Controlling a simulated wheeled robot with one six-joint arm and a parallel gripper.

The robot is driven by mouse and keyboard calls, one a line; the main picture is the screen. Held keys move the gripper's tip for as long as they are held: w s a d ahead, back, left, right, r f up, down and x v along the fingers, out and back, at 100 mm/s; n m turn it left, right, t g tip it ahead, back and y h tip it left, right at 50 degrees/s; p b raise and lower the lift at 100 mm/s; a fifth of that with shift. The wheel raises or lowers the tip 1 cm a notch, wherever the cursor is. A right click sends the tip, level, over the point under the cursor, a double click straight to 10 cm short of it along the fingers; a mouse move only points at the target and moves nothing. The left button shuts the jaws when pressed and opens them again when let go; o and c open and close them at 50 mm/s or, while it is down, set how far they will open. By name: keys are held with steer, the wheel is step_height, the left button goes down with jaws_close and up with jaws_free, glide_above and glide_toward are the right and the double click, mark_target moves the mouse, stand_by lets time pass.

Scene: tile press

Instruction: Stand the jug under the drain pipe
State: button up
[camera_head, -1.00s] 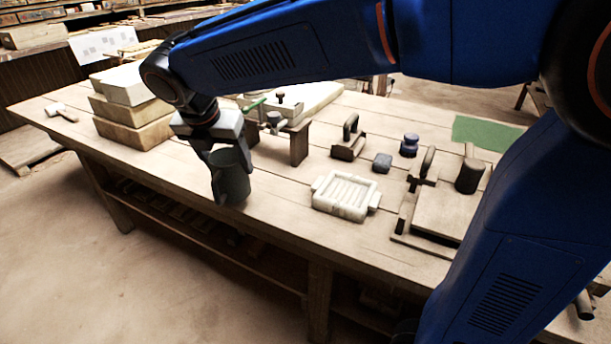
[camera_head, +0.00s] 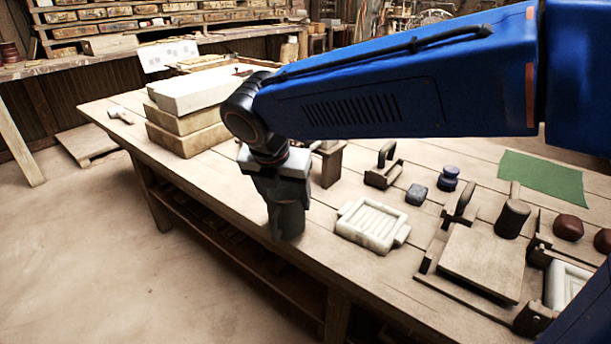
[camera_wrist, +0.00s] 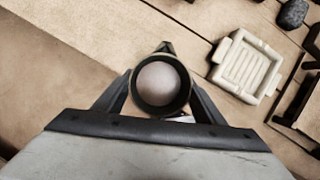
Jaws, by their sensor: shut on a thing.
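The jug (camera_head: 289,224) is a dark grey-green cylinder near the table's front edge. My gripper (camera_head: 279,190) is shut on it from above, one finger on each side. In the wrist view I look down into the round open mouth of the jug (camera_wrist: 160,85), with a pale round bottom. The jug looks roughly upright; I cannot tell if its base touches the table. The drain pipe is hidden behind my arm and wrist. A brown wooden support (camera_head: 328,165) of the stand at the pipe shows just right of my wrist.
Stacked pale blocks (camera_head: 184,117) stand left of my wrist. A white ribbed mould (camera_head: 371,226) lies close to the right of the jug. Further right are a handled tool (camera_head: 384,168), a grey block (camera_head: 416,194) and a wooden press (camera_head: 480,262). Table left of the jug is clear.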

steer(key=w+d, duration=0.1)
steer(key=w, duration=0.3)
steer(key=w+d+f, duration=0.1)
steer(key=w, duration=0.4)
steer(key=w+d, duration=0.1)
steer(key=w, duration=0.3)
steer(key=shift+w+d+f, duration=0.2)
steer(key=shift+w+d, duration=0.05)
steer(key=shift+d, duration=0.05)
steer(key=o, duration=2)
steer(key=shift+f, duration=0.15)
steer(key=v, duration=1.2)
steer(key=shift+s, duration=0.1)
steer(key=shift+s, duration=0.1)
